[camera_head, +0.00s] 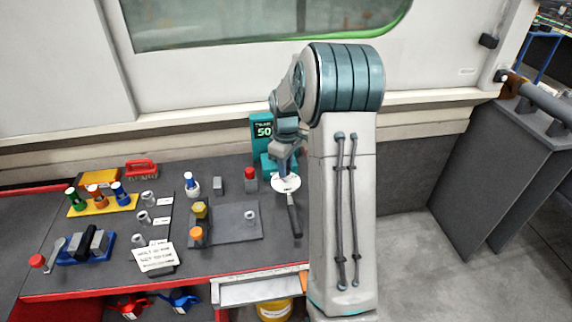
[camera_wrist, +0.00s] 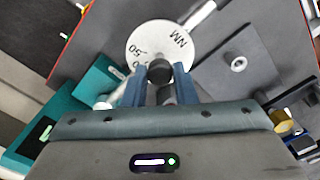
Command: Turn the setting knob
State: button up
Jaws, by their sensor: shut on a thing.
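The setting knob (camera_wrist: 159,71) is a small dark cylinder at the centre of a round white dial (camera_wrist: 160,38) marked "NM" and "50" in the wrist view. My gripper (camera_wrist: 160,75) has its two blue fingers on either side of the knob and is shut on it. In the head view the white dial (camera_head: 291,186) lies at the right of the dark tabletop, with a dark handle (camera_head: 294,222) running toward the front. My gripper (camera_head: 283,173) comes down onto it from above, and the knob is hidden there.
A teal display stand (camera_head: 262,132) reading 50 stands just behind the dial. A grey plate (camera_head: 236,222), a red-capped bottle (camera_head: 250,178) and a white-based bottle (camera_head: 192,185) lie to the left. Sockets, a yellow rack (camera_head: 77,210) and a card (camera_head: 155,257) fill the far left.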

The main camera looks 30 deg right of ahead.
jog(key=shift+n+p, duration=0.3)
jog(key=shift+n, duration=1.3)
jog(key=o, duration=1)
notch_tip(320, 180, up, 14)
